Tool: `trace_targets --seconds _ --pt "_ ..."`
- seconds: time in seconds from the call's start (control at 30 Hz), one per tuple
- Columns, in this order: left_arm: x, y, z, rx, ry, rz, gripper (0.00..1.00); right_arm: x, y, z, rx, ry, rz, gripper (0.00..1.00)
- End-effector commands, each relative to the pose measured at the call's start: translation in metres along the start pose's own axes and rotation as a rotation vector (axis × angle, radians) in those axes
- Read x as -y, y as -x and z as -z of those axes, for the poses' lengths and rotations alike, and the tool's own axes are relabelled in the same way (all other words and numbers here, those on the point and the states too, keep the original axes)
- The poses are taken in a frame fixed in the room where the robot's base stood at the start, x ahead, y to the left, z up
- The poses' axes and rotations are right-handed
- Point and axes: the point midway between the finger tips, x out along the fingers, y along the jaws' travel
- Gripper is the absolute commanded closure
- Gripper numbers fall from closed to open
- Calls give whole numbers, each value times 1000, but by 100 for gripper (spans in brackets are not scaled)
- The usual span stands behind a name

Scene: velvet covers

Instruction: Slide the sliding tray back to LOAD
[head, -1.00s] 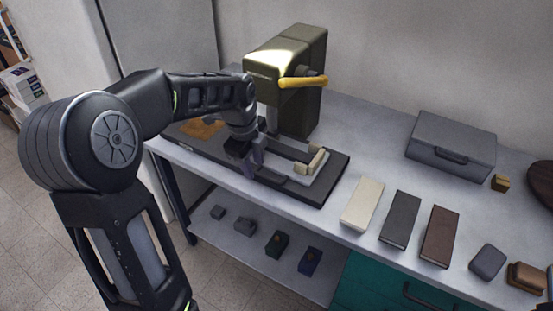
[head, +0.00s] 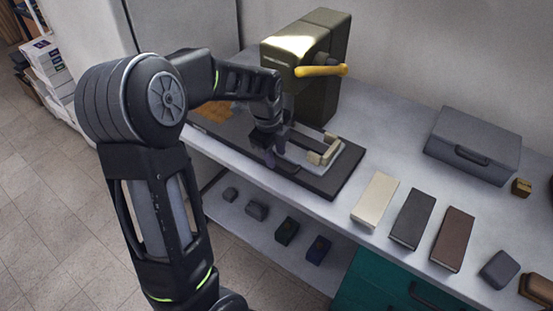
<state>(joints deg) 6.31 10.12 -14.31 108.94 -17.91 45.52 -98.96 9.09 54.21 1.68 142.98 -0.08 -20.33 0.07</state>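The sliding tray (head: 309,167) is a light grey plate with small cream blocks at its right end. It sits toward the right end of a long dark base (head: 346,180), in front of an olive-green press (head: 311,95) with a yellow handle (head: 320,71). My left gripper (head: 270,158) points down at the left end of the tray, and its fingers partly hide that end. I cannot tell whether they touch the tray or how far apart they are. No LOAD marking is readable. My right gripper is out of view.
Cream (head: 375,200), dark grey (head: 412,218) and brown (head: 452,238) blocks lie right of the base. A grey case (head: 473,146) stands behind them. An orange-brown patch (head: 216,110) lies at the base's left end. Several small items sit on the lower shelf.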

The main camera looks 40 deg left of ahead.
Motion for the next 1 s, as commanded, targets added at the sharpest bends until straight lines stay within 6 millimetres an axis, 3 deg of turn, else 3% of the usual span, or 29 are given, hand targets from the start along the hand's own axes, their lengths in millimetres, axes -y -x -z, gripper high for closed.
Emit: trace_targets --seconds 0.23,0.57,1.0 --pt "0 -30 0 -1 1 -1 66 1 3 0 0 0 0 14" --pt "0 -34 0 0 1 0 67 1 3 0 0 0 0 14" --pt "0 -33 0 0 1 0 100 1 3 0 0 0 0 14"
